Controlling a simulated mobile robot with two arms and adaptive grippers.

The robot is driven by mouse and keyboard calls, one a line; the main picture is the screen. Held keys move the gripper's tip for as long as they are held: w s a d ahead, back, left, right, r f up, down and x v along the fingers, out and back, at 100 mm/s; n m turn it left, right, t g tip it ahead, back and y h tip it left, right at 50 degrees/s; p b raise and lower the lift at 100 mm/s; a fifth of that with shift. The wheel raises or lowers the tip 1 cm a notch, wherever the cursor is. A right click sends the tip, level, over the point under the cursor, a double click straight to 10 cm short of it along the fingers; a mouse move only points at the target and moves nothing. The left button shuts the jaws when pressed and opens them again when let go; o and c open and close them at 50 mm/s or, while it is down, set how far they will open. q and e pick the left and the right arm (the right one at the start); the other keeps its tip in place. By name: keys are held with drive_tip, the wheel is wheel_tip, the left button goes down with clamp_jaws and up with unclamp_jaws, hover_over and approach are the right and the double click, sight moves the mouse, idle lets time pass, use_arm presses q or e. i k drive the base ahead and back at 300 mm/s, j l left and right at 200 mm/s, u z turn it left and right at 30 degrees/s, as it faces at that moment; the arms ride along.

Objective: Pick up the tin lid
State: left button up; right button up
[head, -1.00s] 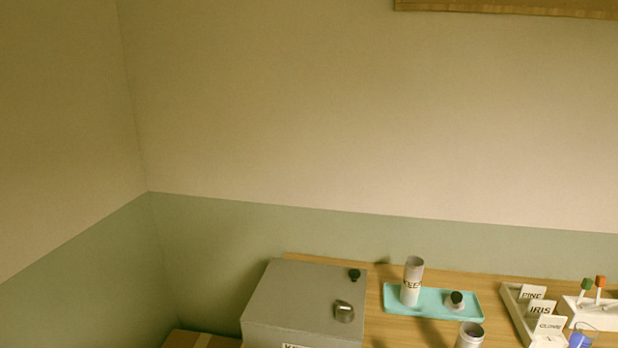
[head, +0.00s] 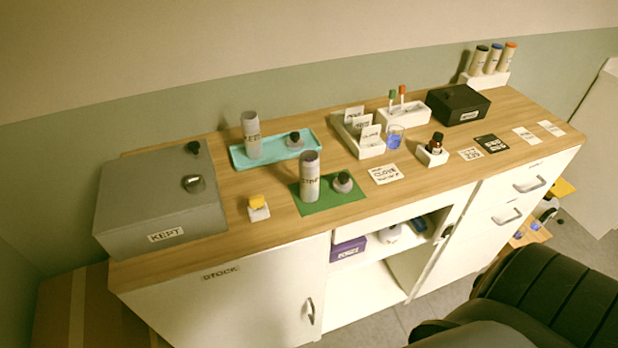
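No part clearly marked as the tin lid shows. A large grey box labelled KEPT (head: 150,205) stands at the left end of the wooden counter, its flat top closed. A grey cylinder (head: 251,135) stands upright on a turquoise tray (head: 268,158) beside a dark-knobbed round piece (head: 294,139). Another grey cylinder (head: 309,178) stands on a green mat (head: 325,205) beside a similar piece (head: 342,182). I cannot tell which is the lid. Neither gripper is in view.
A yellow-topped block (head: 258,207) stands right of the KEPT box. A cabinet door labelled STOCK (head: 230,305) is below.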

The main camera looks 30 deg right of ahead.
sight(342, 183)
drive_tip(key=l+z, duration=0.3)
drive_tip(key=z, duration=0.2)
drive_tip(key=l+z, duration=0.45)
drive_tip(key=k+j, duration=0.05)
drive_tip(key=j, duration=0.05)
